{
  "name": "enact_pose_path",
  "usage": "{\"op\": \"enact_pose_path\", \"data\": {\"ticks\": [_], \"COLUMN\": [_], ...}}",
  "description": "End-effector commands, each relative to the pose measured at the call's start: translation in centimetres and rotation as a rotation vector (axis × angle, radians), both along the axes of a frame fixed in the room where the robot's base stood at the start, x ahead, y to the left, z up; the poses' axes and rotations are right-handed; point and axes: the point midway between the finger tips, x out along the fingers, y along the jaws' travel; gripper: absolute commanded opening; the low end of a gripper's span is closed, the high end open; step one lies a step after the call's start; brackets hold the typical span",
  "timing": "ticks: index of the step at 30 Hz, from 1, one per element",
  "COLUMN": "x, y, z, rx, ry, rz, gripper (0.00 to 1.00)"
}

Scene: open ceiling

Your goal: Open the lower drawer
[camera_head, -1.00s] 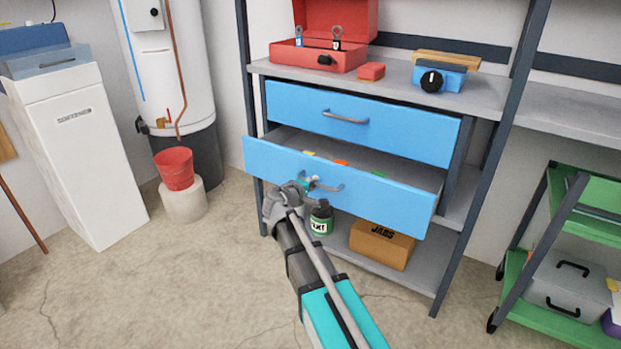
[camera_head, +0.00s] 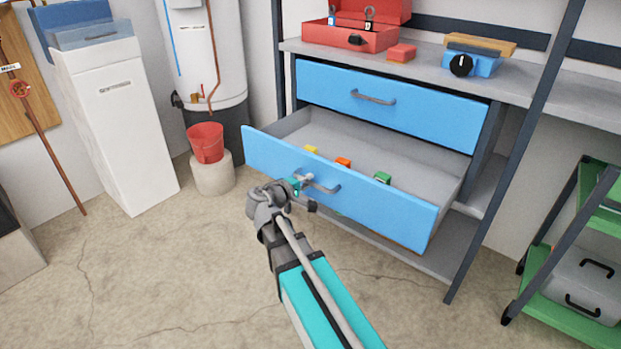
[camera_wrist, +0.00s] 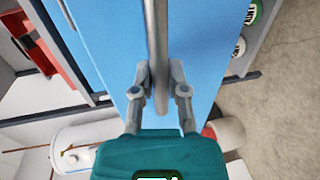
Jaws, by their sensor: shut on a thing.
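The lower drawer (camera_head: 390,212) is blue and stands well out from the shelf unit, below the shut upper drawer (camera_head: 395,105). Its inside shows a yellow block (camera_head: 311,150), an orange block (camera_head: 343,162) and a green block (camera_head: 382,178). My gripper (camera_head: 305,183) is at the left end of the lower drawer's grey bar handle (camera_head: 325,188). In the wrist view my gripper (camera_wrist: 160,80) has its fingers on both sides of the handle (camera_wrist: 158,45), shut on it, in front of the blue drawer face (camera_wrist: 105,35).
A red toolbox (camera_head: 345,35) and a blue device (camera_head: 470,62) sit on the shelf above. A red bucket (camera_head: 206,142) on a pale stand is at the left. A green cart (camera_head: 600,210) is at the right. Concrete floor (camera_head: 150,270) is clear in front.

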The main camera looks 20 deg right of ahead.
Motion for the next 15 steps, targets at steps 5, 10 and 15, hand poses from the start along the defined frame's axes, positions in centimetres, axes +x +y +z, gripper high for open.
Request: {"op": "enact_pose_path", "data": {"ticks": [5,10,15], "x": [0.4,0.3,0.2], "y": [-0.5,-1.0,-1.3], "z": [0.1,0.1,0.1], "rx": [-0.002,-0.002,-0.002], "ry": [-0.003,-0.003,-0.003], "rz": [-0.001,-0.009,-0.015], "gripper": [0.00,0.00,0.33]}}
